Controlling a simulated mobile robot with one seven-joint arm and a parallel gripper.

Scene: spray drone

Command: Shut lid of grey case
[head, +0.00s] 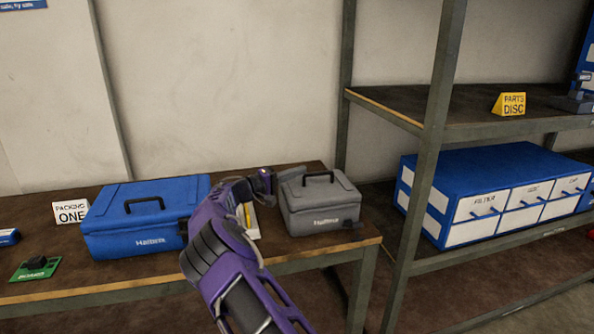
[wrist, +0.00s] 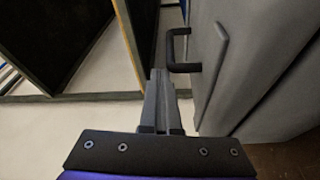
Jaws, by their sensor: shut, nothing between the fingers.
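The grey case (head: 322,207) stands upright at the right end of the workbench, with a black handle on top. Its lid (head: 318,190) looks down on the body; whether it is fully seated or latched I cannot tell. My gripper (head: 276,180) is at the upper left of the case, close to the lid. In the wrist view my gripper (wrist: 160,78) is shut and empty. The grey lid (wrist: 222,45) fills the right side there, and the black handle (wrist: 171,52) is just beyond the fingertips. I cannot tell whether the fingers touch the case.
A blue case (head: 140,243) stands left on the workbench (head: 170,280), near a "PACKING ONE" sign (head: 71,211) and a green board (head: 36,268). A white item (head: 251,222), partly hidden, lies behind my arm. A metal rack (head: 430,150) with blue drawers (head: 490,170) stands right.

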